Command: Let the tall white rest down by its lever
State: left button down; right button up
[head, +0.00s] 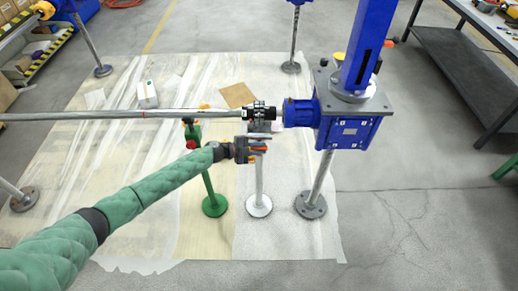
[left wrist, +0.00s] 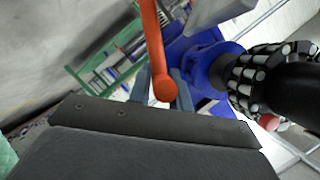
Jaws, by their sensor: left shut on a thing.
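The tall white rest (head: 259,188) stands upright on its round white base, left of the blue gearbox. Its upper part is partly hidden behind my left gripper (head: 258,147), just below the dark shaft coupling (head: 258,111). In the left wrist view an orange lever (left wrist: 153,45) with a rounded end runs down between the fingers of my left gripper (left wrist: 163,88). The gripper is shut on this lever. In the head view only small orange bits show at the gripper, so the lever's angle is hard to tell there. My right gripper is not in view.
A long grey shaft (head: 120,115) runs left from the coupling. The blue gearbox (head: 348,120) stands close on the right on a grey post. A green rest (head: 209,188) with a red knob stands just left of the white one. A small white box (head: 147,95) lies on the sheeting.

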pick_arm(q)
jog(key=shift+w+r, duration=0.15)
jog(key=shift+r, duration=0.1)
jog(key=c, duration=1.3)
grip_release()
jog(key=shift+f, duration=0.1)
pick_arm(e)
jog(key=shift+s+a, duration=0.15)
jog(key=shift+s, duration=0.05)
pick_arm(q)
jog(key=shift+s+a+b, duration=0.25)
jog(key=shift+a+b, duration=0.05)
jog(key=shift+a, duration=0.2)
jog(key=b+v, duration=0.2)
jog(key=v, duration=0.3)
jog(key=shift+a, duration=0.1)
jog(key=shift+v, duration=0.8)
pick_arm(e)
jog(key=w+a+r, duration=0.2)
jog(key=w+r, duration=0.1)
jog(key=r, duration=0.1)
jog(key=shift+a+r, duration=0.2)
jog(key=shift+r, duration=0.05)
pick_arm(q)
jog(key=shift+s, duration=0.1)
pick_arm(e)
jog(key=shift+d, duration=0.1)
